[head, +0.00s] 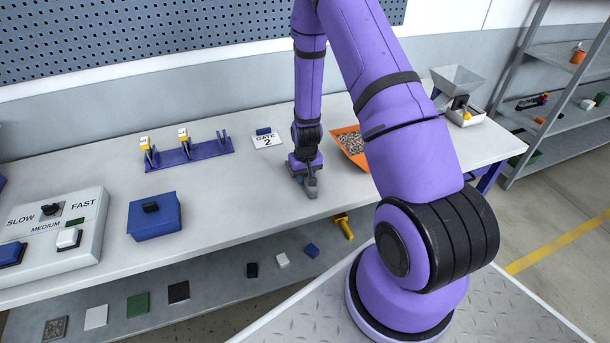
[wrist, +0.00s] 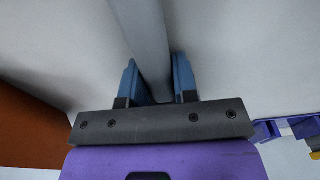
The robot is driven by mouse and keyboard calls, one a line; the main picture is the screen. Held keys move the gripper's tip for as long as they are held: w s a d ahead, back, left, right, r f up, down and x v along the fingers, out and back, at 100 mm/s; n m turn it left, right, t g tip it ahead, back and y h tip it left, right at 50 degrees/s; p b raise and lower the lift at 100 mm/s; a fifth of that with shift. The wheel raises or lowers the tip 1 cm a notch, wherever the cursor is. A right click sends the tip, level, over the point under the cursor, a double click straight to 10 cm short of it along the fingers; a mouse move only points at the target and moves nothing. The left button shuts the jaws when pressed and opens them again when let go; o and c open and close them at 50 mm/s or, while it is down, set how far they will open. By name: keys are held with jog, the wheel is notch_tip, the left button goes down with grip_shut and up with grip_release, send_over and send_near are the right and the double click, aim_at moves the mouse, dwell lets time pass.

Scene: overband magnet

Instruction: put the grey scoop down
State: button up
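The grey scoop (head: 312,187) is at my gripper (head: 304,178), low over the white table near its front edge. In the wrist view, the scoop's long grey handle (wrist: 148,45) runs up from between the two blue fingers of my gripper (wrist: 156,80), which appear closed against its sides. The scoop's bowl cannot be made out. Whether the scoop touches the table cannot be told.
An orange tray (head: 355,161) of small bits stands just right of my gripper. A blue box (head: 155,222) stands further left. The tabletop (head: 235,205) between is clear.

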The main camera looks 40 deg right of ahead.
jog(key=o, duration=0.4)
jog(key=shift+c, duration=0.2)
jog(key=shift+r, duration=0.1)
jog(key=s+a+r+n+t, duration=0.1)
jog(key=s+a+r, duration=0.15)
jog(key=r, duration=0.95)
jog(key=s+a+r, duration=0.2)
jog(key=a+r, duration=0.1)
jog(key=r, duration=0.9)
jog(key=s+a+r+n+t, duration=0.1)
jog(key=s+a+r, duration=0.1)
jog(key=r, duration=1)
jog(key=s+a+r+t, duration=0.1)
jog(key=s+a+r, duration=0.1)
jog(key=s+r, duration=0.4)
jog(key=s+a+r+n+t, duration=0.1)
jog(key=s+a+r, duration=0.2)
jog(key=s, duration=0.9)
jog(key=v, duration=0.3)
jog(key=shift+w+a+r, duration=0.15)
jog(key=shift+w+r, duration=0.1)
jog(key=shift+r, duration=0.15)
